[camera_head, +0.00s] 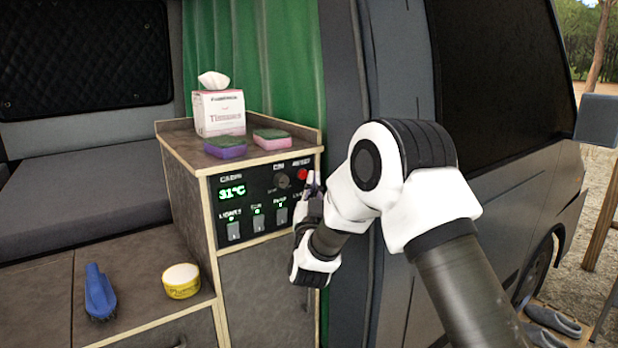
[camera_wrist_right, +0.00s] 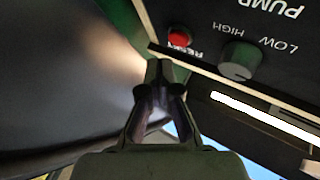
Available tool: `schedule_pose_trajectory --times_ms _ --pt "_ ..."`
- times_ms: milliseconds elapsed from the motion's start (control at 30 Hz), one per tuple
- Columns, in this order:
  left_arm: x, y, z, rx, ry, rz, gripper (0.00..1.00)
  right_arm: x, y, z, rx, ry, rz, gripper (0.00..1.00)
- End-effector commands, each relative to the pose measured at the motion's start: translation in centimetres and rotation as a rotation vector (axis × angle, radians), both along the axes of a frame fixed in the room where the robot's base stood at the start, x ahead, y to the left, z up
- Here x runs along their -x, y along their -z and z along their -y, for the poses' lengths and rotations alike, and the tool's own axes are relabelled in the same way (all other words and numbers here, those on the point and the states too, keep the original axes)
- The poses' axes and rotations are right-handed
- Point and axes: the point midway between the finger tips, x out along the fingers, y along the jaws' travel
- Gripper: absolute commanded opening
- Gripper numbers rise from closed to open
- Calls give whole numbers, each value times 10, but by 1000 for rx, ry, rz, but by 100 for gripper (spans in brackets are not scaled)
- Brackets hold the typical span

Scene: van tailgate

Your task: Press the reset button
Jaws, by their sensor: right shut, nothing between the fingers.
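The red reset button (camera_head: 302,174) is at the upper right of the black control panel (camera_head: 262,190) on the cabinet front. It also shows in the right wrist view (camera_wrist_right: 179,38), beside its label and just beyond my fingertips. My right gripper (camera_head: 311,182) is shut and empty, close below and to the right of the button in the head view. In the right wrist view its closed fingers (camera_wrist_right: 160,68) point toward the button, and a small gap seems to show between them. Whether they touch cannot be told for sure. My left gripper is not in view.
A round knob (camera_wrist_right: 238,60) sits beside the button. Switches and a green 31°C display (camera_head: 231,191) are on the panel. A tissue box (camera_head: 219,112) and two sponges (camera_head: 226,147) stand on top. A blue brush (camera_head: 99,292) and yellow tin (camera_head: 181,281) lie lower left.

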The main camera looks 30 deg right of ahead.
Motion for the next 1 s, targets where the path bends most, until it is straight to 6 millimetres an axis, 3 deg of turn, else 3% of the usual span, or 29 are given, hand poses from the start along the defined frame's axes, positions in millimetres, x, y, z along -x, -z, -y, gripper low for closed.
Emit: schedule_pose_trajectory --times_ms 267,700,1000 --pt "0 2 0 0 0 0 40 5 1 1 -1 1 -1 0" --pt "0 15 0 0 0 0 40 47 1 4 -1 1 0 0" --pt "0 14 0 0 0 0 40 50 0 4 0 0 0 0"
